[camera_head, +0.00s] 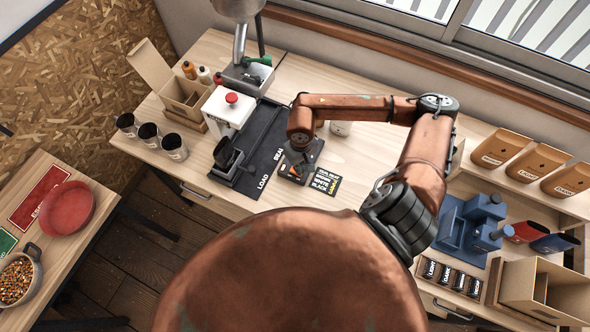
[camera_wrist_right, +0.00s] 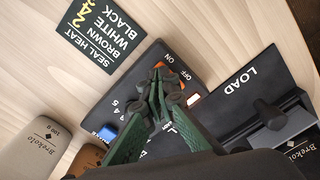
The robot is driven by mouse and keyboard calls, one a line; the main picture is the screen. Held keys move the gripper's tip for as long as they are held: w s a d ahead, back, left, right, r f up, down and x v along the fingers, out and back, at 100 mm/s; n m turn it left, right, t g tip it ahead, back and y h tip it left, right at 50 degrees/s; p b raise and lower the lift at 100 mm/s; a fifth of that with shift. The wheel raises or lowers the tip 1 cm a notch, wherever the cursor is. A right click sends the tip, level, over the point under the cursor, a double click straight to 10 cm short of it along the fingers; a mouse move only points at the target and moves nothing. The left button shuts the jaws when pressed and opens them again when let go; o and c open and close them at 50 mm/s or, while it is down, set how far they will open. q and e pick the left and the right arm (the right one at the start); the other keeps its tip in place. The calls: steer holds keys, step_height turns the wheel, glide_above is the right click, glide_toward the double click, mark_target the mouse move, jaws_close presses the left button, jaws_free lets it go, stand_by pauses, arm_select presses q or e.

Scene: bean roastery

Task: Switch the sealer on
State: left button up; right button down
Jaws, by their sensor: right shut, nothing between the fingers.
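The sealer's black control box (camera_head: 318,150) sits on the light wood bench, right of a dark strip marked LOAD and SEAL. In the right wrist view, its face (camera_wrist_right: 140,62) carries ON and OFF lettering with an orange patch (camera_wrist_right: 171,72) between them, a small white part (camera_wrist_right: 193,99), a row of numbers and a blue slider knob (camera_wrist_right: 108,132). My right gripper (camera_wrist_right: 166,84) is shut and empty, its fingertips over the box face beside the OFF lettering. Contact cannot be told, and the fingers hide part of the face. My left gripper is not in view.
A seal heat card (camera_head: 323,182) lies just right of the box. A white machine with a red button (camera_head: 231,99) stands left, beside a dark pouch (camera_head: 226,153). Brown bags (camera_head: 492,149) and a blue device (camera_head: 470,225) stand farther right. Dark cups (camera_head: 148,135) stand at the left.

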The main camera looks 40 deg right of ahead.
steer(key=shift+r+p, duration=0.9)
steer(key=shift+r, duration=2.3)
steer(key=shift+f, duration=0.1)
